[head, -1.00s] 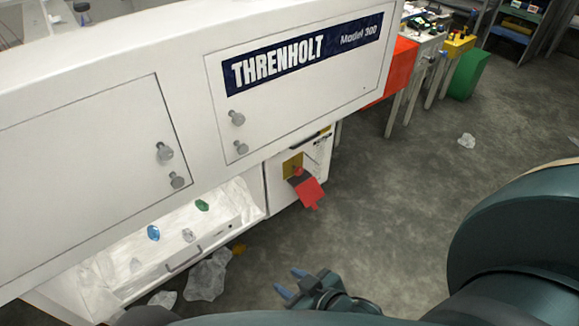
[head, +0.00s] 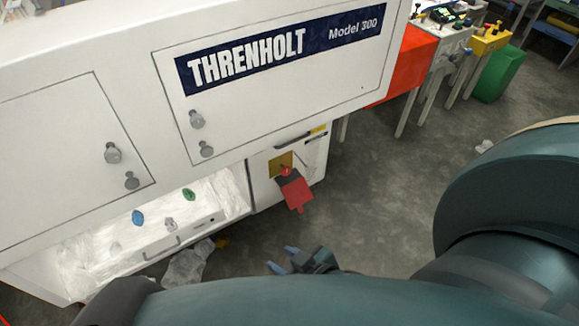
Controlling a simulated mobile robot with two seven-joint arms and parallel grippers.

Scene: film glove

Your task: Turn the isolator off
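The isolator is on the front of a small white panel at the lower right end of the white Threnholt machine. It has a yellow plate (head: 276,163) with a small red knob (head: 286,170) on it. A red flap or tag (head: 296,193) hangs out below the knob, and partly hides the plate. Which way the knob points is too small to tell. My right gripper (head: 281,258) is low, below the isolator and apart from it. Its two blue-grey fingertips are spread with nothing between them. My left gripper is not in view.
The machine (head: 120,60) has closed doors with grey knobs. An open lit bay (head: 80,262) holds clear film and coloured pieces. Crumpled film (head: 187,267) lies on the floor below. A red panel (head: 408,65) and green bin (head: 497,75) stand behind. The floor (head: 370,190) right of the isolator is clear.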

